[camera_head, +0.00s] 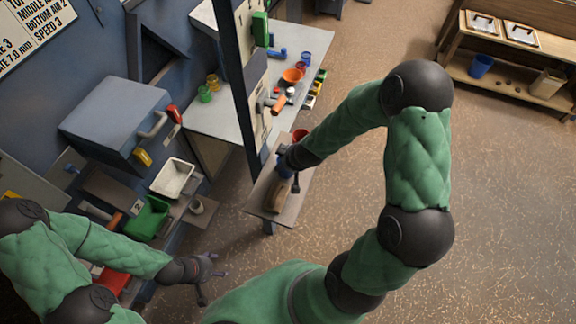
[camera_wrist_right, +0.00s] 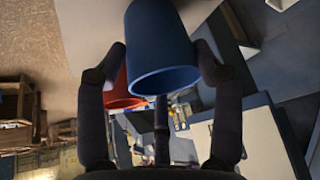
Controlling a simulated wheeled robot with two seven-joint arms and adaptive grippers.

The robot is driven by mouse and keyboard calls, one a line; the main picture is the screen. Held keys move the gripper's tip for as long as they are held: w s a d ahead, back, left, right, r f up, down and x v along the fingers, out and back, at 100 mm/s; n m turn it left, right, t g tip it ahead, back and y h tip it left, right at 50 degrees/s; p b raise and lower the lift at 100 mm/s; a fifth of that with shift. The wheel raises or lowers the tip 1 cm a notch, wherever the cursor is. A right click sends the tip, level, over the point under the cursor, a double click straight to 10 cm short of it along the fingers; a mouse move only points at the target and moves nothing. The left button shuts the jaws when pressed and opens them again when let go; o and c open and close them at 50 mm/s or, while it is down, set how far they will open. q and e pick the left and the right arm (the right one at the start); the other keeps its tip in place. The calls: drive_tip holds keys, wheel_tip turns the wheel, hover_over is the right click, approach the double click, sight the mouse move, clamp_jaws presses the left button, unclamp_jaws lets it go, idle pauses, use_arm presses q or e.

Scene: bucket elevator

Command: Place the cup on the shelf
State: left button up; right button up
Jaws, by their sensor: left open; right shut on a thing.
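A blue cup (camera_wrist_right: 163,50) is between the two fingers of my right gripper (camera_wrist_right: 162,70), which is shut on it. In the head view the blue cup (camera_head: 284,167) shows partly behind my right gripper (camera_head: 292,165), at a small grey shelf (camera_head: 291,213) on a post. I cannot tell whether the cup touches the shelf. A red cup (camera_head: 300,135) is just beyond my right gripper; it also shows behind the blue cup in the wrist view (camera_wrist_right: 121,92). My left gripper (camera_head: 212,272) is open and empty at the lower left, apart from the shelf.
A brown brush-like block (camera_head: 277,196) lies on the small shelf. A dark upright post (camera_head: 241,85) stands close behind it. A grey bench (camera_head: 215,118) holds small cups and tools. A green bin (camera_head: 149,217) and white bin (camera_head: 173,177) are at left.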

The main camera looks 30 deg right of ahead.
drive_tip(key=shift+f, duration=0.75)
drive_tip(key=shift+f+b, duration=0.15)
drive_tip(key=shift+b, duration=0.15)
drive_tip(key=o, duration=1.2)
